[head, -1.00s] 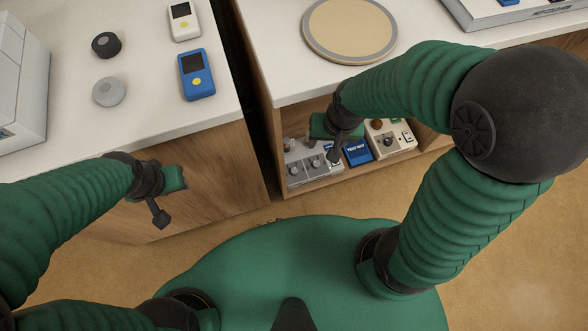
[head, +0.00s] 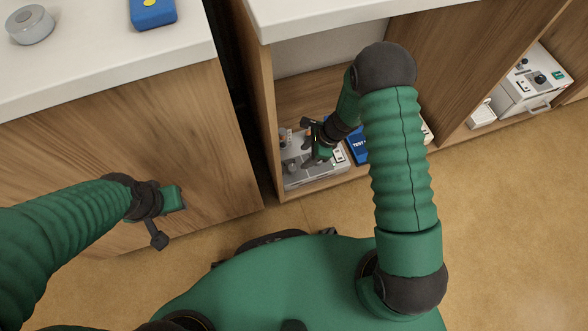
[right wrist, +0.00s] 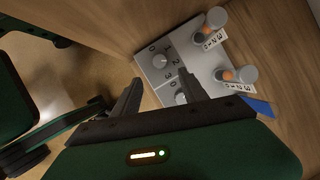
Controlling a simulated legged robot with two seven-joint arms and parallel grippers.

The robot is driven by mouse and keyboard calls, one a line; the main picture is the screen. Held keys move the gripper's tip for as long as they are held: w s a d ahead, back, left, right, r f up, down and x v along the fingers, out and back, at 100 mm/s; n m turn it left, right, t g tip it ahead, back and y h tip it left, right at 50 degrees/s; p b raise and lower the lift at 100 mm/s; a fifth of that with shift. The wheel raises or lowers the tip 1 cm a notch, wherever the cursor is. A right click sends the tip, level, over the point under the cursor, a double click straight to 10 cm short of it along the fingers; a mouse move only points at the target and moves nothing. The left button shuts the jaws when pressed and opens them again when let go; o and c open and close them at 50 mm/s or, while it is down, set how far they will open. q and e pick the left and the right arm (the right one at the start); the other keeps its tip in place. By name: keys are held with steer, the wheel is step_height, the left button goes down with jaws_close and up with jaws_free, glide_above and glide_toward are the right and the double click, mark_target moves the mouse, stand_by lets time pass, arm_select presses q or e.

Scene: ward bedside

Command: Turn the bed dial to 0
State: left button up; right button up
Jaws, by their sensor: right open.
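A light grey control box (head: 325,174) sits at the left end of the open shelf. In the right wrist view its panel (right wrist: 152,72) carries two grey dials, one (right wrist: 162,60) nearer the panel's end and one (right wrist: 181,97) close to my fingers, with digits around them. I cannot read which is the bed dial or where each points. My right gripper (head: 316,147) reaches into the shelf above the box. In the wrist view its open fingers (right wrist: 159,92) are empty, near the closer dial. My left gripper (head: 166,218) hangs before the left cabinet; its jaw opening is unclear.
The same panel has two grey knobs with orange parts (right wrist: 229,75) and number strips. A blue box (head: 358,147) is beside it, partly hidden by my arm. Wooden shelf walls and the white top (head: 330,14) enclose the space. More devices (head: 528,85) stand farther right.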

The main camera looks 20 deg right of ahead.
steer(key=b+x, duration=0.5)
steer(key=x, duration=0.5)
steer(key=shift+a+f, duration=0.15)
steer(key=shift+f, duration=0.2)
steer(key=shift+w, duration=0.1)
jaws_close()
